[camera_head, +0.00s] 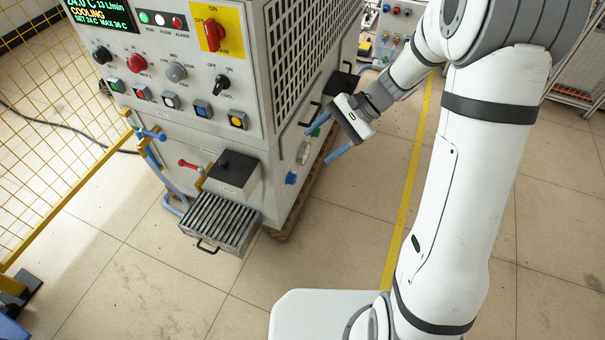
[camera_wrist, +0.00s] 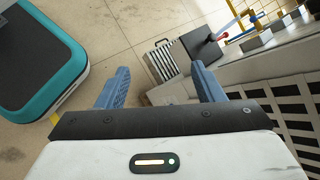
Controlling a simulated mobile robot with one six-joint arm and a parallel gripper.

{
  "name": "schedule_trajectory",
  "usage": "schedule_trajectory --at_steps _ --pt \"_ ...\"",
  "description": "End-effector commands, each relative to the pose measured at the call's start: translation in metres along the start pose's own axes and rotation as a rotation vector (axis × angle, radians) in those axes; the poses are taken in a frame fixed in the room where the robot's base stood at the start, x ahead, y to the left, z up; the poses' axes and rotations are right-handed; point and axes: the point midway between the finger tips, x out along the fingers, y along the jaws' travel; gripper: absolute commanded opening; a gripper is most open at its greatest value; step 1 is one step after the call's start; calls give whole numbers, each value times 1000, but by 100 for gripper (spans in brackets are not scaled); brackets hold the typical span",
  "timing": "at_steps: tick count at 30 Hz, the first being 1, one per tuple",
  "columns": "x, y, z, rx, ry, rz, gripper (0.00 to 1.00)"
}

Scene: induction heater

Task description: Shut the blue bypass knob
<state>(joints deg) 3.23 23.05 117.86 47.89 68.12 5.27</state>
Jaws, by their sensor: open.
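A small blue knob (camera_head: 291,178) sits low on the right side panel of the heater cabinet (camera_head: 235,145), below a round gauge (camera_head: 304,152). I take it for the bypass knob; its exact setting is too small to read. My gripper (camera_head: 317,147) is open and empty, its two blue fingers apart, to the right of and above the knob and short of touching it. In the wrist view the open fingers (camera_wrist: 160,68) also show with nothing between them; I cannot make out the knob there, and the right finger may hide it.
A slatted tray (camera_head: 220,222) with a handle juts out at the cabinet's front. A red-handled valve (camera_head: 190,164) and a blue-handled valve (camera_head: 152,134) stick out nearby. A yellow mesh fence (camera_head: 60,100) stands left.

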Motion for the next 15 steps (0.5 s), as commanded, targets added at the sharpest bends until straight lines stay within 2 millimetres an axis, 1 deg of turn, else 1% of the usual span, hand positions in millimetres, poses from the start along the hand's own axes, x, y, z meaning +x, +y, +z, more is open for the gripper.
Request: schedule_trajectory --at_steps 1,5,6,8,9,11,12,14,15 --pt "24 3 -30 57 -46 -40 62" --pt "64 -2 -85 191 -152 -161 62" --pt "76 -3 -102 231 -183 -198 62" --pt "95 -2 -130 292 -229 -256 62" --pt "108 -1 -148 333 -257 -296 62" --pt "127 2 -177 394 -299 -356 62" --pt "140 5 -195 434 -326 -396 62" --pt "160 12 -224 493 -365 -457 62" --pt "173 17 -243 531 -388 -498 62"
